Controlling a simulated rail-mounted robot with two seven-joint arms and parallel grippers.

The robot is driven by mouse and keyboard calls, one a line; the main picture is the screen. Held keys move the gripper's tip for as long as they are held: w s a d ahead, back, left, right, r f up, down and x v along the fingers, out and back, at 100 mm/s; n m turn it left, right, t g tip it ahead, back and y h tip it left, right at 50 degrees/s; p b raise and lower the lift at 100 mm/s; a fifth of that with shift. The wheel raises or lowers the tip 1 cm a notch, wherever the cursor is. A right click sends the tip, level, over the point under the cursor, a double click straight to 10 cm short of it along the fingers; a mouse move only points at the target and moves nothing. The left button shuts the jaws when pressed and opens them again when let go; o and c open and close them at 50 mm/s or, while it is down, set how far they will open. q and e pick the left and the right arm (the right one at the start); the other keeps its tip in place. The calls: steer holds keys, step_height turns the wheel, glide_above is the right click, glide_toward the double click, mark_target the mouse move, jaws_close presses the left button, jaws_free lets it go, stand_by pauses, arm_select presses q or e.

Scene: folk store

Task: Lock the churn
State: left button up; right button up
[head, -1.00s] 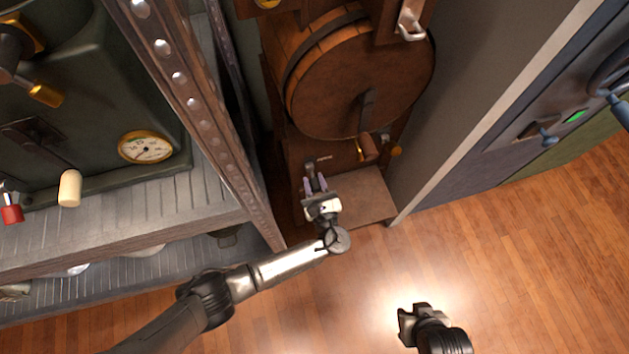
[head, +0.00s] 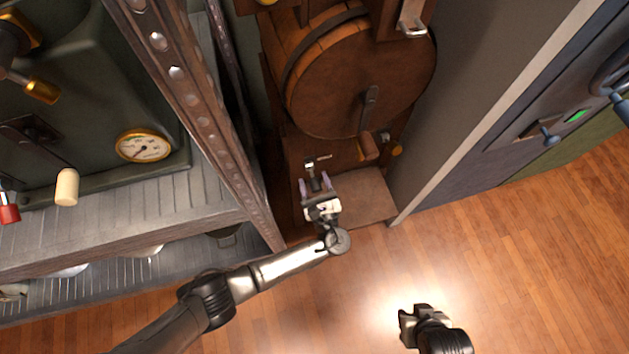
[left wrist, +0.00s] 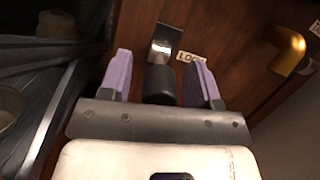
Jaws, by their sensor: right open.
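The wooden barrel churn (head: 350,85) stands on its wooden stand in the head view, with a crank handle (head: 368,148) on its round face. A small dark lever with a metal mount (head: 310,164) sits at the stand's lower left. In the left wrist view this lever (left wrist: 160,82) is beside a partly covered label (left wrist: 191,60) that seems to read LOCK. My left gripper (head: 315,186) is open, its purple fingers on either side of the lever with gaps showing. My right gripper (head: 407,323) is low over the floor, away from the churn; its fingers are hard to make out.
A metal shelf (head: 215,200) with a dark green machine (head: 90,100) stands close on the left. A grey wall panel (head: 470,120) bounds the right. A brass knob (left wrist: 288,50) is right of the lever. The wooden floor (head: 500,270) in front is clear.

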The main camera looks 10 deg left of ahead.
arm_select(q)
steer(key=shift+s+d, duration=0.25)
steer(key=shift+s, duration=0.2)
steer(key=p+v, duration=0.4)
steer(key=v, duration=0.9)
steer(key=shift+f, duration=0.15)
steer(key=shift+w+a, duration=0.1)
steer(key=shift+c, duration=0.5)
